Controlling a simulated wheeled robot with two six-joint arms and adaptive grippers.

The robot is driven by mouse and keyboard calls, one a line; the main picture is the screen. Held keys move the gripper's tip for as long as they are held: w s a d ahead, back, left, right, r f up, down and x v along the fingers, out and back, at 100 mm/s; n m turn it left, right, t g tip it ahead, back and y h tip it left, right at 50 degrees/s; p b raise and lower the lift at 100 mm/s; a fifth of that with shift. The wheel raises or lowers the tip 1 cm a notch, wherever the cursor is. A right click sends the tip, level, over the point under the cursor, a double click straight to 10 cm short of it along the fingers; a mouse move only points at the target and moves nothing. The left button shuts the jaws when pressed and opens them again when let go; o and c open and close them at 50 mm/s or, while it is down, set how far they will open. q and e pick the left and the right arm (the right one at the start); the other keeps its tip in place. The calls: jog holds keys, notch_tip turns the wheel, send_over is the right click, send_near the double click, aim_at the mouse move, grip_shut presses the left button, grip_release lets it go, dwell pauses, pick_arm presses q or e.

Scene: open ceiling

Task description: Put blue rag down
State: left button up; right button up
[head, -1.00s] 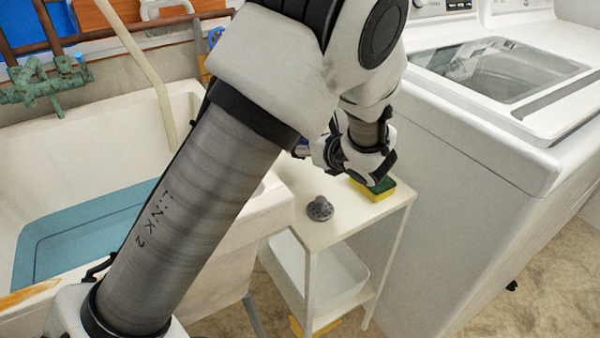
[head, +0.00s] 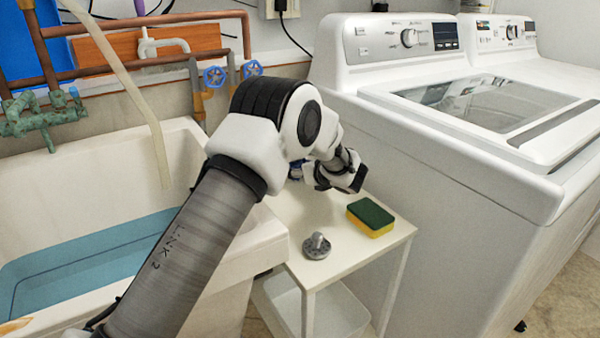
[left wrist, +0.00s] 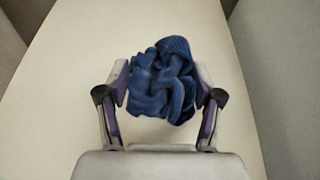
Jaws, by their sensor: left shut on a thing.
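The blue rag (left wrist: 163,82) is a crumpled dark blue bundle in the left wrist view. My left gripper (left wrist: 162,90) is shut on it, with one finger on each side. Below the rag is the pale top of the small white table (left wrist: 60,80); I cannot tell whether the rag touches it. In the head view my left arm reaches over the back of the white table (head: 345,250), and my wrist hides most of the gripper. A small patch of blue (head: 296,170) shows beside the wrist. My right gripper is not in view.
A green and yellow sponge (head: 370,217) lies on the table's right side. A grey metal drain piece (head: 317,246) stands near its front edge. A sink (head: 60,185) with blue water is at left. A white washing machine (head: 430,190) stands close at right.

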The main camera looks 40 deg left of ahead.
pick_arm(q)
jog(key=shift+f, duration=0.15)
jog(key=shift+c, duration=0.3)
jog(key=shift+f, duration=0.2)
jog(key=o, duration=0.8)
jog(key=shift+c, duration=0.2)
jog(key=shift+r, duration=0.1)
jog(key=shift+r, duration=0.1)
